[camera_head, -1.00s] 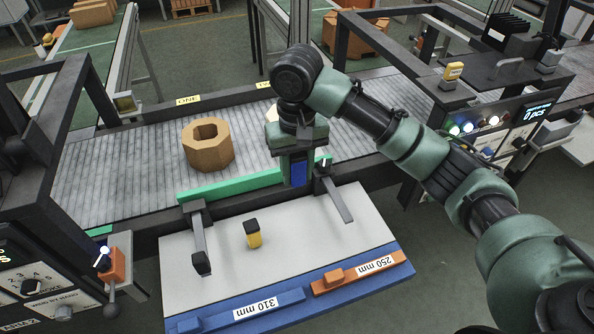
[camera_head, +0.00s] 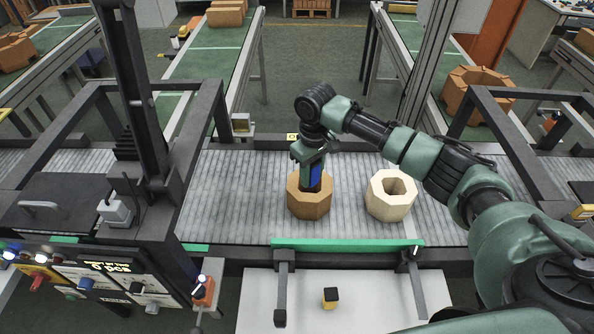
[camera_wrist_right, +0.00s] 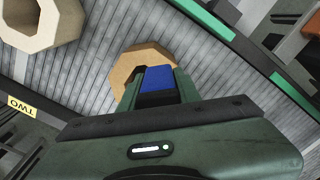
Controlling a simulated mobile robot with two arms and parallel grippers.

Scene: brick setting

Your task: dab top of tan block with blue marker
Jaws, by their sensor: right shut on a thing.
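The tan block (camera_head: 309,204), an eight-sided brown ring, sits on the roller conveyor. It also shows in the right wrist view (camera_wrist_right: 133,62). My right gripper (camera_head: 312,184) is shut on the blue marker (camera_head: 316,174), pointing down over the tan block. The blue marker also shows between the fingers in the right wrist view (camera_wrist_right: 158,79). Its tip is hidden, so I cannot tell whether it touches the block's top. The gripper covers part of the block's top and hole. My left gripper is not in view.
A cream eight-sided block (camera_head: 390,207) stands to the right on the conveyor (camera_head: 245,190). A green rail (camera_head: 345,243) runs along the front edge. A yellow marker with a black cap (camera_head: 330,299) stands on the white board (camera_head: 365,315). A black machine frame rises at left.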

